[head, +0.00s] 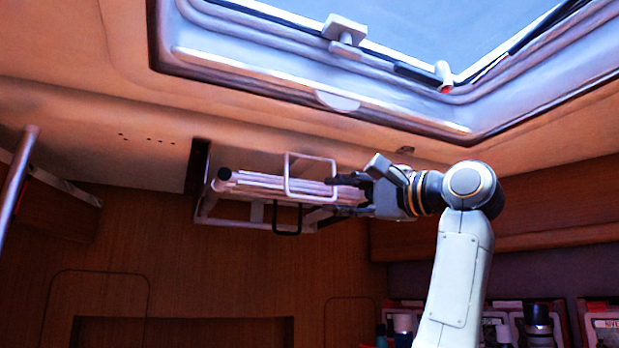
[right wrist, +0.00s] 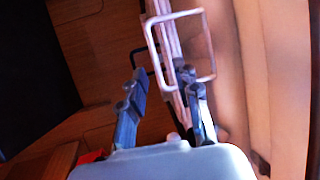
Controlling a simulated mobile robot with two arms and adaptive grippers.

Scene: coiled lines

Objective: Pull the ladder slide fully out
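The ladder slide (head: 262,181) is a folded stack of pale rails mounted under the ceiling, below the roof hatch. A white loop handle (head: 287,175) stands up from it, and a black loop (head: 288,234) hangs below. My right gripper (head: 353,172) is at the slide's right end. In the right wrist view, its two fingers (right wrist: 160,78) are spread apart, with the pale rails (right wrist: 166,40) running behind and beside the right finger. The white loop (right wrist: 212,50) is just beyond the fingertips. Contact with the rails cannot be told. My left gripper is not in view.
The roof hatch frame (head: 250,72) is above the arm, with a white latch (head: 344,30). A metal pole (head: 20,180) stands at the far left. Bottles and boxes (head: 538,322) stand on a shelf at the lower right. The space below the slide looks clear.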

